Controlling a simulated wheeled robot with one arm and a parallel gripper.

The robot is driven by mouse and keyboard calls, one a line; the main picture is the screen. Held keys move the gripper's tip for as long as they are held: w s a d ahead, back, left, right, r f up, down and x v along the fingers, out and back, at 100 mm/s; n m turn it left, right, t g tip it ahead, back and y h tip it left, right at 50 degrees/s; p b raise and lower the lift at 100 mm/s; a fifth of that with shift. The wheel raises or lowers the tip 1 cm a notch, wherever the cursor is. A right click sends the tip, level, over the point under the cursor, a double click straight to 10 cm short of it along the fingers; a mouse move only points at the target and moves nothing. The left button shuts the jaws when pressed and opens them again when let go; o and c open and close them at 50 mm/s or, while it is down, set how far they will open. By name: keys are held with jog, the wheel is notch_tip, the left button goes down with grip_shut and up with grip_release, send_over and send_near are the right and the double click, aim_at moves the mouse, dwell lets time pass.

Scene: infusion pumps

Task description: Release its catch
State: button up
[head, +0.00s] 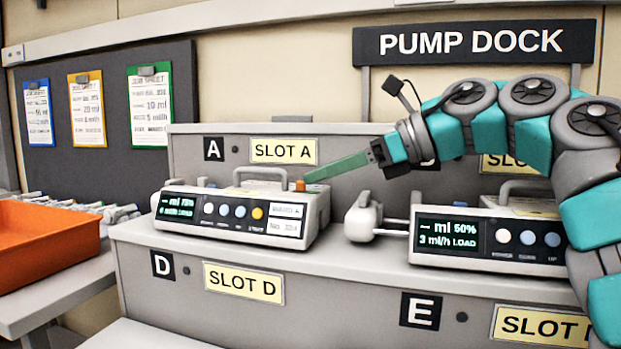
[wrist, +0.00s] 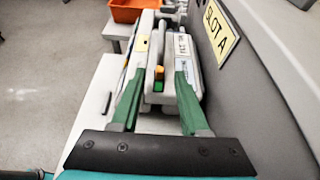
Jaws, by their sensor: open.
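The white pump (head: 240,215) sits on the dock at slot A, with a lit screen and round buttons on its front. An orange catch (head: 300,186) stands on its top right corner. In the wrist view the orange catch (wrist: 159,72) shows with a small green patch just below it. My gripper (head: 309,179) reaches in from the right with its green fingertips at the catch. In the wrist view my gripper (wrist: 160,78) is open, one finger on each side of the catch. I cannot tell whether either finger touches it.
A second pump (head: 490,232) stands to the right on the same ledge, with a syringe-like part at its left end. The pump's carry handle (head: 262,176) rises near the catch. The slot A sign (head: 284,151) is on the wall behind. An orange bin (head: 45,240) stands far left.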

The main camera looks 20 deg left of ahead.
aim_at(301, 186)
jog(key=shift+x, duration=1.5)
grip_shut()
jog(key=shift+d, duration=0.1)
